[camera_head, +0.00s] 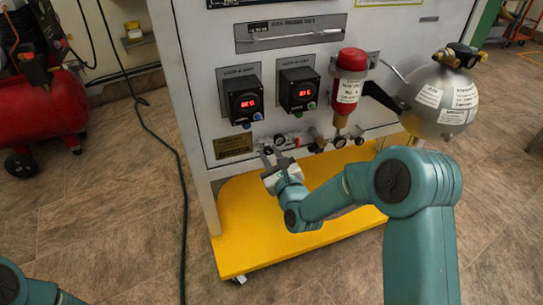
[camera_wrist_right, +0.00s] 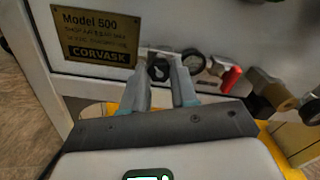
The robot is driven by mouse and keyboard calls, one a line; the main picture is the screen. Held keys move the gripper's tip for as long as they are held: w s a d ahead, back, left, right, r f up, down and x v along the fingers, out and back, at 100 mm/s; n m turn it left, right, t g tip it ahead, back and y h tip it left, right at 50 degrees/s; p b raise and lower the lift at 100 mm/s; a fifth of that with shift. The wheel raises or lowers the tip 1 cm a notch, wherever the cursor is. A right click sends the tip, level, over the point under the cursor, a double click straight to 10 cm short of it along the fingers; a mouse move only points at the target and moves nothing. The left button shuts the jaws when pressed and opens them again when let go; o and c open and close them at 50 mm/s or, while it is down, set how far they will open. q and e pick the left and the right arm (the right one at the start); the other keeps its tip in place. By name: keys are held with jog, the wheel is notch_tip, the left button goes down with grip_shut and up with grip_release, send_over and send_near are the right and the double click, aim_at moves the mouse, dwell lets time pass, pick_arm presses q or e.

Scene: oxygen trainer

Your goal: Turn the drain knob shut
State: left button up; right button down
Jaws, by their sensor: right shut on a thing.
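A small dark knob (camera_wrist_right: 158,70), which I take to be the drain knob, sits on the lower front of the white trainer panel. In the right wrist view it lies between the fingertips of my right gripper (camera_wrist_right: 160,76). The fingers are closed on its sides and hide part of it. In the head view my right gripper (camera_head: 271,157) reaches the panel's lower edge, and the knob is too small and covered to make out clearly. Of my left arm only teal links show at the bottom left; its gripper is out of view.
Right of the knob are a gauge (camera_wrist_right: 193,62), a red lever (camera_wrist_right: 231,79) and brass fittings. A Model 500 plate (camera_wrist_right: 95,35) is to its left. A yellow base (camera_head: 250,250) lies below. A red-topped cylinder (camera_head: 349,85) and a grey sphere (camera_head: 440,100) stick out at right.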

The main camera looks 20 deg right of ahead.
jog(key=m, duration=0.5)
jog(key=shift+m, duration=0.4)
dwell(0.3)
jog(key=c, duration=0.9)
grip_release()
pick_arm(q)
jog(key=s+d+r+g+p, duration=0.1)
jog(key=s+r+p, duration=0.4)
jog(key=r+p, duration=0.5)
jog(key=shift+s+d+r+g+h+p, duration=0.3)
jog(key=shift+d+g+p, duration=0.1)
jog(key=shift+g+p, duration=0.15)
pick_arm(e)
jog(key=s, duration=1.6)
jog(key=shift+s+d, duration=0.2)
jog(key=shift+d, duration=0.05)
